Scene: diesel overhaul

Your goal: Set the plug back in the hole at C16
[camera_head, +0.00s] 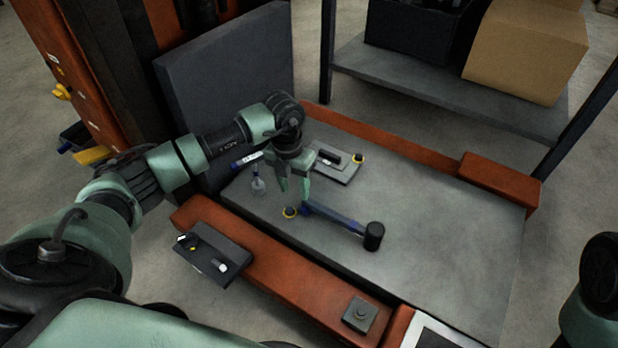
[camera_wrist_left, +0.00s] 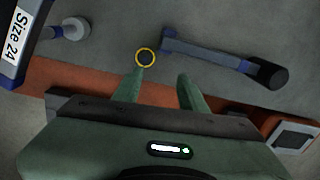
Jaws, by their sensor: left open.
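My left gripper (camera_head: 293,190) is open and empty above the grey bench, its fingers pointing down; its fingertips also show in the left wrist view (camera_wrist_left: 157,82). A yellow-ringed dark circle (camera_head: 289,212) lies close by on the bench, just beyond the fingertips in the left wrist view (camera_wrist_left: 145,57). A second yellow ring (camera_head: 358,158) is on a grey plate at the back. A small grey stemmed piece with a round end (camera_head: 258,186), possibly the plug, is left of the gripper; it also shows in the left wrist view (camera_wrist_left: 75,29). No C16 marking is readable. My right gripper is out of view.
A blue-handled hammer (camera_head: 335,219) with a black head lies beside the near ring. A labelled "Size 24" item (camera_wrist_left: 14,42) lies at the left. A dark tray (camera_head: 228,250) and a button box (camera_head: 360,314) are on the orange front beam. The bench's right side is clear.

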